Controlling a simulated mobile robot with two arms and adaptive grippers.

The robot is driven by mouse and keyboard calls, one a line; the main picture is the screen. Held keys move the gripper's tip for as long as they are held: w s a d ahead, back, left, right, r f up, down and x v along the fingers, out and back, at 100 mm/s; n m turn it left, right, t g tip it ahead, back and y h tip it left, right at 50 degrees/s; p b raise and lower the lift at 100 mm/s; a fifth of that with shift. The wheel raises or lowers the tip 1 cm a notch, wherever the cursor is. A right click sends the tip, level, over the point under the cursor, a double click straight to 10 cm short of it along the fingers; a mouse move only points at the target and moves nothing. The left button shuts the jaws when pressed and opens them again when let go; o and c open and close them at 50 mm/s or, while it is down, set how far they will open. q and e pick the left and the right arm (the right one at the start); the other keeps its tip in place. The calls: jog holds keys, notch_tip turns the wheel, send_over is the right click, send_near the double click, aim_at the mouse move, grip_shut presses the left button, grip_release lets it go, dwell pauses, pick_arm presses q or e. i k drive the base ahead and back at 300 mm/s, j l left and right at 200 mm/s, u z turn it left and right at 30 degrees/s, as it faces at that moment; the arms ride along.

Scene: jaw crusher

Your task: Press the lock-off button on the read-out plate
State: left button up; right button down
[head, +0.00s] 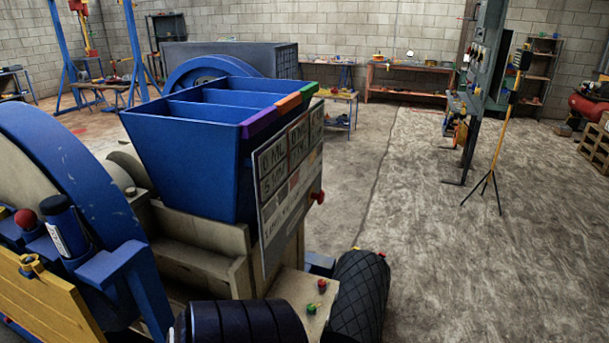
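A white plate with dark print and boxed fields (272,190) hangs on the right side of the blue hopper (185,160). A red knob (319,197) sticks out at its right edge; its base is hidden. Below, a beige panel (290,290) carries a small red button (322,284) and a small green button (311,309). I cannot tell which of these is the lock-off button.
The hopper has open compartments with purple, orange and green rim strips. A red ball knob (26,218) is at left. A tripod stand (490,170) stands right; the floor (450,260) is clear.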

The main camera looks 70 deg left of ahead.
aim_at(321, 197)
jog(key=u, duration=2.35)
